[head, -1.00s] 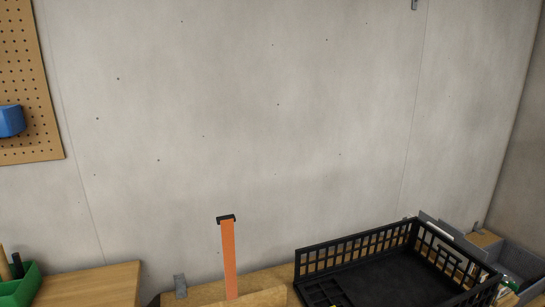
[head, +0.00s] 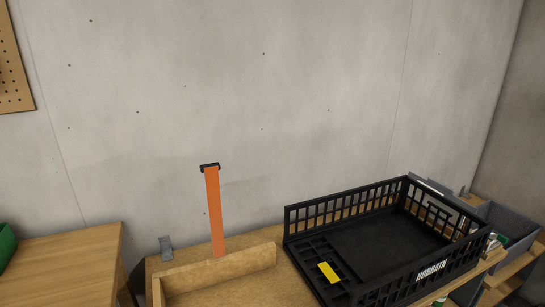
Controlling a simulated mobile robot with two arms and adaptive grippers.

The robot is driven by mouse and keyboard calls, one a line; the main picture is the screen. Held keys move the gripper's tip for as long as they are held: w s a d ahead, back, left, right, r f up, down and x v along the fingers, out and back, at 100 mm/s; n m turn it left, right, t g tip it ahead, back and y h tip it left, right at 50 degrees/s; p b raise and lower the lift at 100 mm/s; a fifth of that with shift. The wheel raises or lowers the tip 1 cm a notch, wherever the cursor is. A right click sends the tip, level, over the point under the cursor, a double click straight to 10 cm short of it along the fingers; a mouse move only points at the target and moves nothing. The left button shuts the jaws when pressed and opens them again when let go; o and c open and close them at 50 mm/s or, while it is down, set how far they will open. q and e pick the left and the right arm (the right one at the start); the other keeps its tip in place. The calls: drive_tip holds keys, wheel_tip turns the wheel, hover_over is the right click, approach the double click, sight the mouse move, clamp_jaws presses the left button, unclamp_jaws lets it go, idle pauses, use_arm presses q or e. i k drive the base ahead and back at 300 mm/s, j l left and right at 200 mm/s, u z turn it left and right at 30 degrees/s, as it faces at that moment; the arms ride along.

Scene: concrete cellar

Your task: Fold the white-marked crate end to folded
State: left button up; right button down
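A black slatted crate (head: 385,240) stands on the wooden table at the lower right. Its left end panel (head: 322,268) lies flat, low inside the crate, and bears a yellow mark (head: 329,272). Its right end panel (head: 440,217) stands upright, with a handle cutout. The long back and front walls are upright; the front one carries white lettering (head: 431,270). I cannot make out a white mark on the right end panel from here. Neither of my grippers is in view.
An upright orange strip (head: 214,212) with a black top and a light brown ledge (head: 220,268) are left of the crate. A grey bin (head: 505,222) stands beyond its right end. Another wooden table (head: 65,262) is at the left. Concrete wall (head: 240,90) behind.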

sight(435, 216)
drive_tip(key=z, duration=1.25)
drive_tip(key=i+l+u, duration=0.1)
drive_tip(key=i+l, duration=0.2)
drive_tip(key=i+l+u, duration=0.1)
drive_tip(key=i+l, duration=0.2)
drive_tip(key=l, duration=0.25)
